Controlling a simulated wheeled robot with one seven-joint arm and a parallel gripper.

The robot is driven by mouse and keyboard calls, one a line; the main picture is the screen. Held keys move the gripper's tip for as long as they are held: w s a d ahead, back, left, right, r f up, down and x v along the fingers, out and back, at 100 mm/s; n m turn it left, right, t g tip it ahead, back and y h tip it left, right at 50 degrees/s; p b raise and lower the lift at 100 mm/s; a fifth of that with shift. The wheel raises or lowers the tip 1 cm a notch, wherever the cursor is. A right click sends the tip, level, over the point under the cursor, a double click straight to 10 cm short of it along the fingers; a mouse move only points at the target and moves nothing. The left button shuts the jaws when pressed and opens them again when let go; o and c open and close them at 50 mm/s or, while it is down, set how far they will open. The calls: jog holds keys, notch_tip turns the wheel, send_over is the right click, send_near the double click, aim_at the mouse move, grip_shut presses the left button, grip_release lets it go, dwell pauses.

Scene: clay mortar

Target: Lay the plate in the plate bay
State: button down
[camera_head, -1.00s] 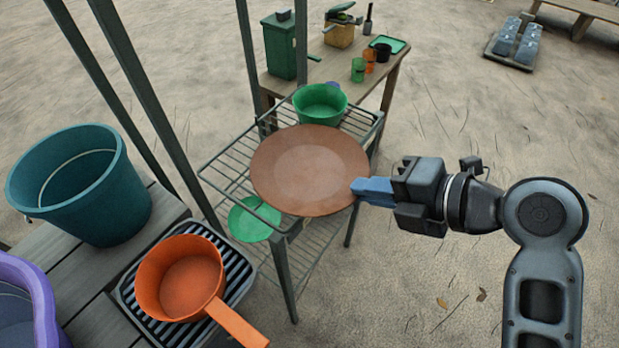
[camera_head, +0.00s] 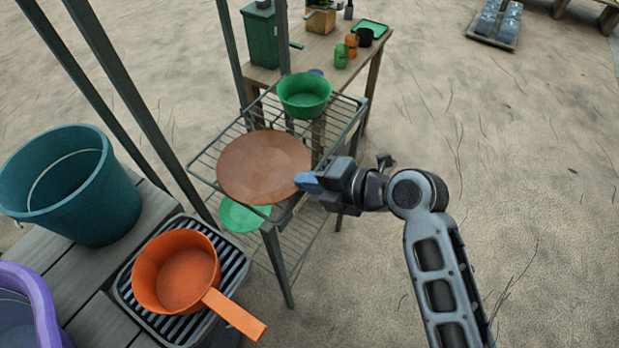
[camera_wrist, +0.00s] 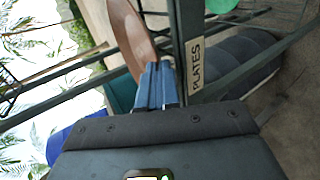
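The brown plate (camera_head: 258,166) is held by its right edge in my gripper (camera_head: 310,182), whose blue fingers are shut on the rim. In the head view it overlaps the upper wire shelf of the rack (camera_head: 205,160); whether it touches the wires I cannot tell. In the wrist view the plate (camera_wrist: 132,38) is seen nearly edge-on beyond the closed fingers (camera_wrist: 158,85). A label reading PLATES (camera_wrist: 196,62) is on a dark rack post just right of them. A green bowl (camera_head: 304,97) stands on the shelf behind the plate.
A green plate (camera_head: 243,214) lies on the lower shelf. An orange saucepan (camera_head: 178,280) sits on a striped drainer at front left, near a teal bucket (camera_head: 70,190) and a purple tub (camera_head: 30,300). A wooden table (camera_head: 325,62) stands behind. Open ground lies to the right.

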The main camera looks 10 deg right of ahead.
jog(key=shift+f+b, duration=0.15)
jog(key=shift+b, duration=0.15)
jog(key=c, duration=1.6)
grip_release()
jog(key=shift+c, duration=0.2)
jog(key=shift+r, duration=0.2)
jog(key=v, duration=1.2)
jog(key=shift+d+f, duration=0.1)
